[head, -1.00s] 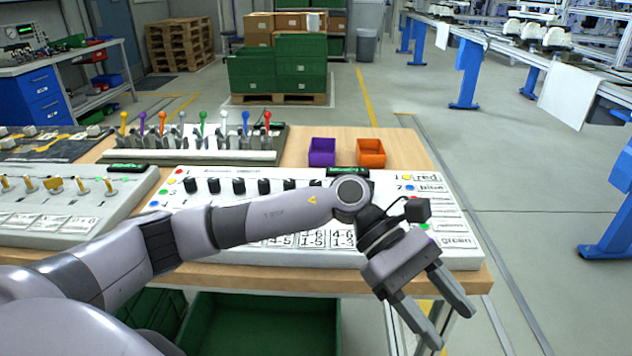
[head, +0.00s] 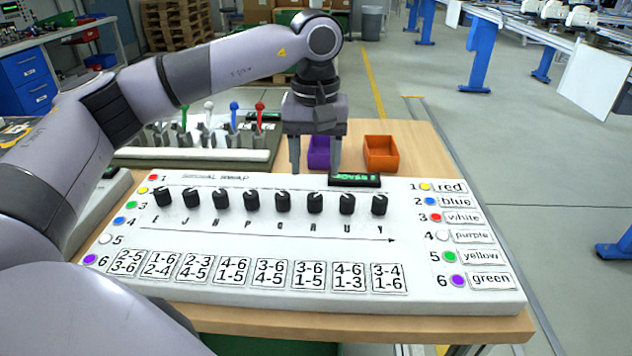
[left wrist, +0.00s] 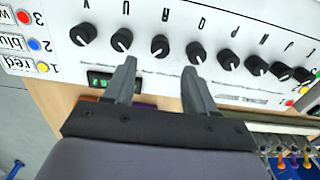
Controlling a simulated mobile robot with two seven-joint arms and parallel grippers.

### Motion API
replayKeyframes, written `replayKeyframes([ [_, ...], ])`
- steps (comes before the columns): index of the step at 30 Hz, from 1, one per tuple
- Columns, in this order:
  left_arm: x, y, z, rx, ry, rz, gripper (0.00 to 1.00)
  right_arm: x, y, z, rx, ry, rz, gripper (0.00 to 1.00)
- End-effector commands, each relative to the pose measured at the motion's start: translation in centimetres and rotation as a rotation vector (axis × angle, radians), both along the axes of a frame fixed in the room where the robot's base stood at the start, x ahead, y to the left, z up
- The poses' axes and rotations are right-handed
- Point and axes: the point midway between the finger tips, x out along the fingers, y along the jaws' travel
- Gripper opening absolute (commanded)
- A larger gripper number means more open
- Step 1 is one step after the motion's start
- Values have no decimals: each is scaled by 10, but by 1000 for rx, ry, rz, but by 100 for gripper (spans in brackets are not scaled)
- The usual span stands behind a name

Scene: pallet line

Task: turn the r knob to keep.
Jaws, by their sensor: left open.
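The white panel (head: 230,240) on the wooden bench has a row of black knobs with letters under them. The r knob (head: 315,203) is third from the right; its pointer direction is too small to tell. It also shows in the left wrist view (left wrist: 159,46), where the panel is upside down. My left gripper (head: 315,170) is open and empty, fingers pointing down at the panel's back edge, just behind the r knob. In the left wrist view its fingertips (left wrist: 161,68) lie apart on either side of that knob's line, not around it. My right gripper is out of view.
Neighbouring knobs (head: 283,203) stand close on both sides. A small green display (head: 355,180) sits at the panel's back edge. Purple (head: 319,152) and orange (head: 381,153) bins and a lever board (head: 230,150) stand behind. Numbered cards lie along the front.

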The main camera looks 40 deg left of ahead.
Motion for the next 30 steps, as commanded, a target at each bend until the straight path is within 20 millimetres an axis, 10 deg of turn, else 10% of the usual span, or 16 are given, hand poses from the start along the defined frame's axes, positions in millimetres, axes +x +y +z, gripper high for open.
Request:
replayKeyframes([
  [15,-1,1,-64,1,2,1,56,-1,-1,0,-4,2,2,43],
  [26,-1,1,-71,0,0,1,56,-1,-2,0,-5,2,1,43],
  [30,-1,1,-70,0,0,1,10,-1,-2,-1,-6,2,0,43],
])
